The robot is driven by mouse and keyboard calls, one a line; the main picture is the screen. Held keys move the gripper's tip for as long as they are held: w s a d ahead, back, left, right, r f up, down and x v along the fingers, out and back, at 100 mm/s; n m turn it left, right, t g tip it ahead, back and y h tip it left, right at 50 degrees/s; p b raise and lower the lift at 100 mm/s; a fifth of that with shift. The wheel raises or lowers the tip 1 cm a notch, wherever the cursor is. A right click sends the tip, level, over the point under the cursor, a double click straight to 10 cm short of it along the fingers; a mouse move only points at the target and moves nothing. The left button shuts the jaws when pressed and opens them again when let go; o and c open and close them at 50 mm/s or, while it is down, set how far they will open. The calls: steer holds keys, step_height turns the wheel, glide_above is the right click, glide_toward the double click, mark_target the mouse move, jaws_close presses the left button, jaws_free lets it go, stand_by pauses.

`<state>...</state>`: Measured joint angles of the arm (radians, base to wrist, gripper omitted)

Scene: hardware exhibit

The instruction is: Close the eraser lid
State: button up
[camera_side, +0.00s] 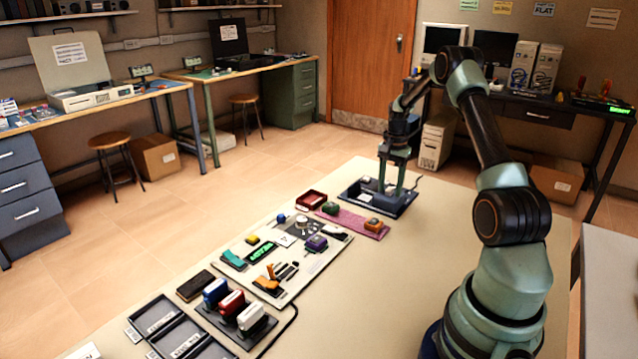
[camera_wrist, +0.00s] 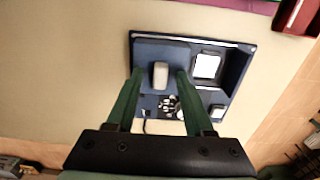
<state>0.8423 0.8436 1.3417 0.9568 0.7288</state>
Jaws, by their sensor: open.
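A dark blue flat unit (camera_side: 403,208), apparently the eraser, lies on the beige table toward the far end. It also shows in the wrist view (camera_wrist: 238,70), with a pale rounded block (camera_wrist: 160,75) on its left part and a white square panel on its right part. I cannot tell for certain which part is the lid or how far open it is. My gripper (camera_side: 391,188) points down over the unit, open and empty. In the wrist view its green fingers (camera_wrist: 160,73) appear on either side of the pale block; contact cannot be told.
A pink mat (camera_side: 340,218) with small green and orange-topped items lies nearby, beside a dark red tray (camera_side: 311,200). A pale board (camera_side: 245,248) with several small tools and a rack of stamps (camera_side: 238,318) stand nearer. The table right of these is clear.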

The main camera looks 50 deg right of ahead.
jaws_close()
stand_by(1.4)
